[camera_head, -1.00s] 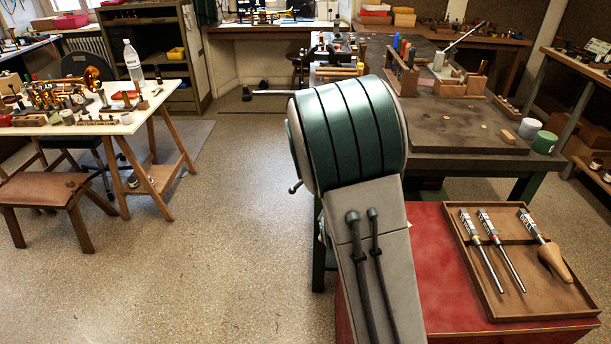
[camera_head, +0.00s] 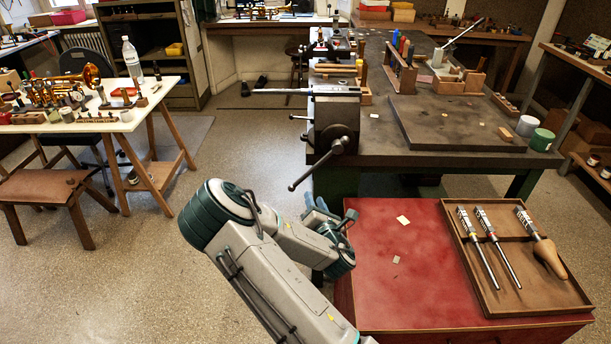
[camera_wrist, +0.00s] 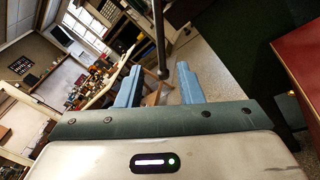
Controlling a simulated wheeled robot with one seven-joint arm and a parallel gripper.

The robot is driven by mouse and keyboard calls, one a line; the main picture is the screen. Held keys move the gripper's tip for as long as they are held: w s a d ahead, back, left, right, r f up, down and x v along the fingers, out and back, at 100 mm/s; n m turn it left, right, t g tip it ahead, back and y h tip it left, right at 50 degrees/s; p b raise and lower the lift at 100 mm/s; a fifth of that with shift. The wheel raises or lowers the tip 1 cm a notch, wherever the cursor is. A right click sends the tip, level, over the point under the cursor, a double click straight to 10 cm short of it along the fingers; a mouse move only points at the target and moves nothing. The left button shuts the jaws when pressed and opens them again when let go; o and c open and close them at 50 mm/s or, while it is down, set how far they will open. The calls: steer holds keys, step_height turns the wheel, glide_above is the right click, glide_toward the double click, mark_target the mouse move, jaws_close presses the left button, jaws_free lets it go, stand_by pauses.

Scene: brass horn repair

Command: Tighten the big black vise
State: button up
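The big black vise (camera_head: 336,112) is mounted at the near left corner of the workbench. Its handle (camera_head: 320,165) is a dark bar through the screw head, slanting down to the left with a ball at its lower end. My gripper (camera_head: 314,200) is below and slightly right of that ball, partly hidden by my wrist. In the wrist view my gripper (camera_wrist: 157,82) has its two blue fingers apart with nothing held. The handle (camera_wrist: 160,40) hangs there with its ball end in line with the gap; I cannot tell how far beyond the fingertips it is.
A red cabinet (camera_head: 375,290) with a wooden tool tray (camera_head: 466,250) stands close to the right of my gripper. The workbench (camera_head: 400,158) is behind it. Open floor (camera_head: 150,270) lies to the left, with a stool (camera_head: 50,188) and white table (camera_head: 130,122) beyond.

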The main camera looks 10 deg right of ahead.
mark_target(306, 177)
steer(key=w, duration=0.4)
steer(key=w+p, duration=0.1)
steer(key=w, duration=0.3)
steer(key=w+p, duration=0.1)
steer(key=w, duration=0.3)
steer(key=shift+w+a, duration=0.2)
steer(key=shift+a, duration=0.15)
jaws_close()
